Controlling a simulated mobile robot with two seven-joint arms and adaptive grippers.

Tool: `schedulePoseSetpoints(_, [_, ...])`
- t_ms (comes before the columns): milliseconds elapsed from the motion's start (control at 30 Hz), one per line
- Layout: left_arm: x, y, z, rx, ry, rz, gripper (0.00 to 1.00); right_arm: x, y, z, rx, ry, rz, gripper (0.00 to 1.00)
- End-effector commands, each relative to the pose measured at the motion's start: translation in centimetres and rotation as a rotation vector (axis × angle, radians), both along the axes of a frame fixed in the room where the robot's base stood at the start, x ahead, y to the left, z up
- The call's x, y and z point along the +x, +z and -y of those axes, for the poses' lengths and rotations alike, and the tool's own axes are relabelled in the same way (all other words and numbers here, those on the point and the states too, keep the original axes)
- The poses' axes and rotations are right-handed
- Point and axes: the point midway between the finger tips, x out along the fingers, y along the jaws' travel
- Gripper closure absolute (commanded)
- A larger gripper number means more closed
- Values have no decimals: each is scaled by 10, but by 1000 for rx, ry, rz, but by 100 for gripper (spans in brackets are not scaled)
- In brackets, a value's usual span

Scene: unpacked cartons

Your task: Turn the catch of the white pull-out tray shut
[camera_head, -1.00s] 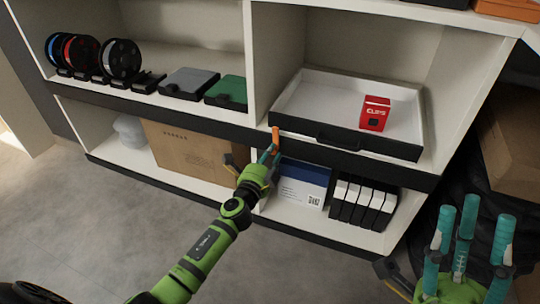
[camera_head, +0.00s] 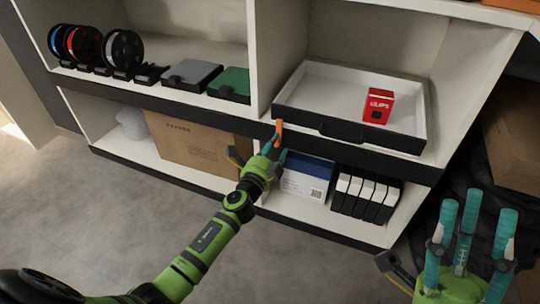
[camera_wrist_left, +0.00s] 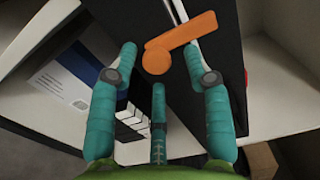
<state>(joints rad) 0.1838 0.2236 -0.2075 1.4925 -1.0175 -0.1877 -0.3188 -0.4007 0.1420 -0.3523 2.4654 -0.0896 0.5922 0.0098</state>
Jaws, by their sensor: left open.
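The white pull-out tray (camera_head: 298,92) with a dark front sits on the right-hand shelf. Its orange catch (camera_head: 279,131) is on the dark shelf edge near the tray's left front corner and stands roughly upright in the head view. In the left wrist view the catch (camera_wrist_left: 185,38) has a round end and a long arm slanting up right. My left gripper (camera_head: 275,154) is just below the catch, open. In the wrist view its fingertips (camera_wrist_left: 161,60) lie either side of the round end; contact cannot be told. My right gripper (camera_head: 466,222) is open and empty at lower right.
A red box (camera_head: 377,105) stands in the tray. Below are a blue-and-white box (camera_head: 304,180) and several black-and-white binders (camera_head: 364,195). A brown carton (camera_head: 195,148) is at lower left, and spools (camera_head: 122,52) stand above it. The floor in front is clear.

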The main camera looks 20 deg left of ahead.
Motion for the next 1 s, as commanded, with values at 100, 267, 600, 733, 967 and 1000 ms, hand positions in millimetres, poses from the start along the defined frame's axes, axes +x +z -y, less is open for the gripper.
schedulePoseSetpoints(100, [-14, -2, 0, 2, -1, -2, 50, 0, 1, 0, 2, 0, 2, 60])
schedulePoseSetpoints(267, [-46, -2, 1, -1, -3, -3, 50, 0, 1, 0, 2, -2, 2, 60])
schedulePoseSetpoints(600, [-105, 0, 2, -2, -5, 0, 50, 0, 1, 1, 3, -2, 3, 60])
schedulePoseSetpoints(733, [-114, 0, 2, -1, -5, 2, 50, 0, 1, 1, 3, -2, 3, 60])
schedulePoseSetpoints(967, [-116, 1, 2, 0, -5, 3, 50, 0, 1, 1, 3, -2, 3, 60])
schedulePoseSetpoints(1000, [-116, 1, 2, 0, -5, 3, 50, 0, 1, 1, 3, -2, 3, 60])
